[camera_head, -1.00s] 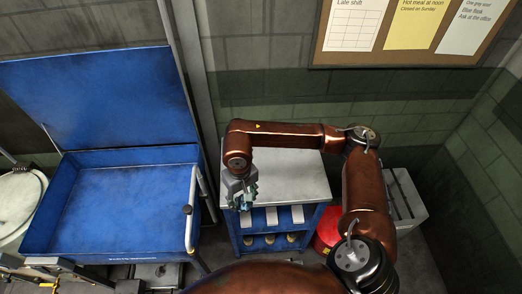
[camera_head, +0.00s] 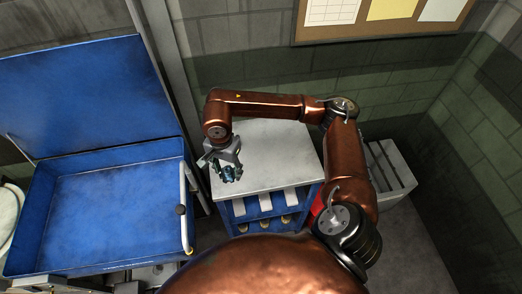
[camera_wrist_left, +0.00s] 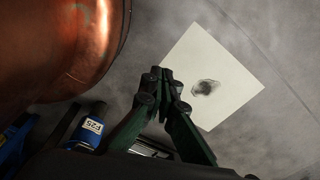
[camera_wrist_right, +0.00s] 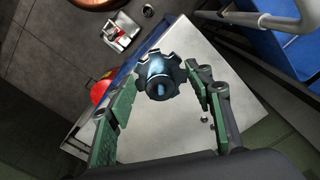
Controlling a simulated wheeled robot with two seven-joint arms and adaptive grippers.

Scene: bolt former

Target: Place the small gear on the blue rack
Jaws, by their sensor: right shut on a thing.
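The small gear (camera_wrist_right: 160,77) is dark with a bluish hub and stub shaft, and sits between the fingers of my right gripper (camera_wrist_right: 168,80). In the head view my right gripper (camera_head: 228,172) is shut on the gear, over the left part of the blue rack's pale grey top (camera_head: 275,155). The rack's blue front (camera_head: 238,208) has slots and shelves below the top. I cannot tell the exact gap between gear and top. My left gripper (camera_wrist_left: 163,76) shows only in the left wrist view, with its fingertips together and nothing seen between them.
A large blue open bin (camera_head: 110,205) with a raised back panel and a side handle (camera_head: 184,210) stands left of the rack. A grey crate (camera_head: 388,170) is to its right. A red object (camera_wrist_right: 101,92) lies by the rack. The rack's top looks mostly clear.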

